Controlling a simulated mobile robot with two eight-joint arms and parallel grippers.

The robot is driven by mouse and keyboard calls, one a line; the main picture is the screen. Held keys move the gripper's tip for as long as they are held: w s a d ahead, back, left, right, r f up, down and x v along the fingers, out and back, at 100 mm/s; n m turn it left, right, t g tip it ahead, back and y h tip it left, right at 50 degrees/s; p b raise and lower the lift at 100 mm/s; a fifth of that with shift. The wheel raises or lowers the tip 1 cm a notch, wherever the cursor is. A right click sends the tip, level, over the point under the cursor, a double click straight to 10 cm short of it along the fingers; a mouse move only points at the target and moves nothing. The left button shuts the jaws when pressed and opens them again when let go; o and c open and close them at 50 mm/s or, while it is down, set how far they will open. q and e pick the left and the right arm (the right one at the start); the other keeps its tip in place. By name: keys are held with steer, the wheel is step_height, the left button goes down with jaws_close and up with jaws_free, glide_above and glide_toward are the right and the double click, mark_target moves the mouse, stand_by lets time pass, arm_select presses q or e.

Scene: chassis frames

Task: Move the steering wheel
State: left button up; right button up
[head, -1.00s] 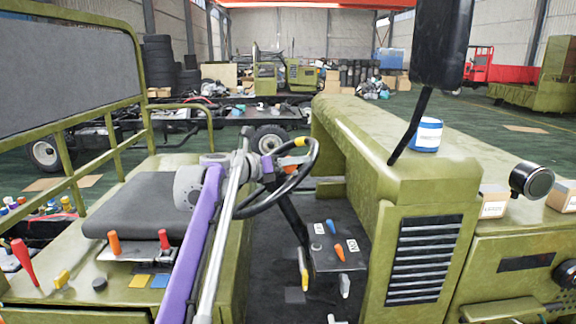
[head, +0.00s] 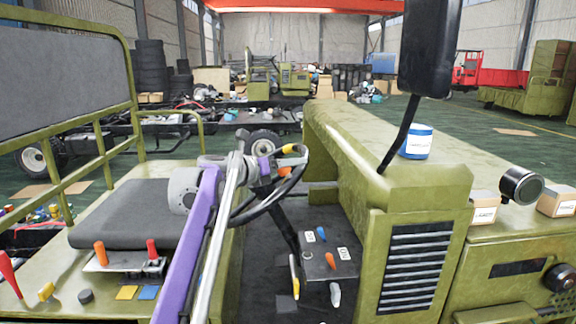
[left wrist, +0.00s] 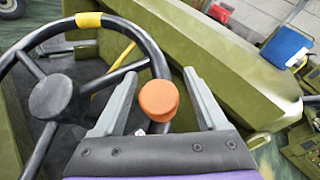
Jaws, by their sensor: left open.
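The black steering wheel (head: 243,214) stands tilted on its column in the head view, with a yellow band (head: 289,149) on its rim and an orange knob (head: 284,172). The wheel's rim (left wrist: 149,49) and hub (left wrist: 54,98) fill the left of the left wrist view. My left gripper (left wrist: 159,76) is open, with its two grey fingers on either side of the orange knob (left wrist: 158,98). I cannot tell whether either finger touches it. In the head view my left gripper (head: 274,170) is at the wheel, its fingers partly hidden. My right gripper is not in view.
A green hood (head: 345,145) with a black mirror (head: 430,50) stands right of the wheel. A lever panel (head: 328,258) is below it, and a dark seat (head: 125,215) is to the left. A blue-and-white can (head: 416,141) stands on the hood.

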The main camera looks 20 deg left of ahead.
arm_select(q)
steer(key=b+v, duration=0.1)
steer(key=v, duration=1)
steer(key=shift+w, duration=0.1)
